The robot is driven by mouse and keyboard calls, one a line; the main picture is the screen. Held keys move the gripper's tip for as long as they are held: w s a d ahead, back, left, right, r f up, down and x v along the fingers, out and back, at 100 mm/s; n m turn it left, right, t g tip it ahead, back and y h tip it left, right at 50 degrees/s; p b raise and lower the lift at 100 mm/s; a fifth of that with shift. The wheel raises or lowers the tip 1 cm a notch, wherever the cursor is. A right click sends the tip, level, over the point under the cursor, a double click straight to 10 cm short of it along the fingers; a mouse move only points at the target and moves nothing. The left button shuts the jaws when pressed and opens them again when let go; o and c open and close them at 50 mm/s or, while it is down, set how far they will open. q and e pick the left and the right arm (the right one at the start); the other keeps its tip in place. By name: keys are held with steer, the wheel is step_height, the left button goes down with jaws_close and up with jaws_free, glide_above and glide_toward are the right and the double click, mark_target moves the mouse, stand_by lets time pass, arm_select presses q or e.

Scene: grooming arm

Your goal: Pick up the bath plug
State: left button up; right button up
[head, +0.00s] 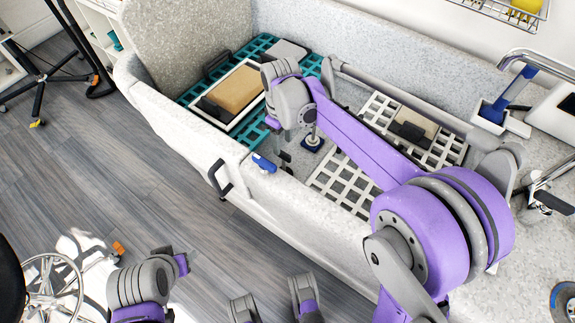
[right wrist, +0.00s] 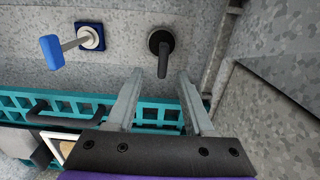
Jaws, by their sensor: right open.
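The bath plug appears to be the black round piece with a black upright handle (right wrist: 161,45) on the grey speckled tub floor in the right wrist view. My right gripper (right wrist: 160,73) is open, its two grey fingers reaching toward it. The handle's end shows between the fingertips, but I cannot tell whether it is at their depth. No contact shows. In the head view my right arm reaches over the tub (head: 270,185) with its wrist pointing down, and the plug is hard to make out there.
A blue square base with a rod and blue handle (right wrist: 90,36) stands left of the plug; its base shows in the head view (head: 313,146). A teal grid rack (head: 190,96) holds a framed tan board (head: 238,90). A white grid rack (head: 345,185) lies to the right.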

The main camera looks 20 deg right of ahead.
mark_target(284, 160)
steer(key=shift+s+f, duration=0.2)
steer(key=shift+f, duration=1.05)
step_height(284, 160, down, 6)
steer(key=shift+s+r+b, duration=0.1)
steer(key=shift+s+b, duration=0.05)
steer(key=shift+b, duration=0.65)
jaws_close()
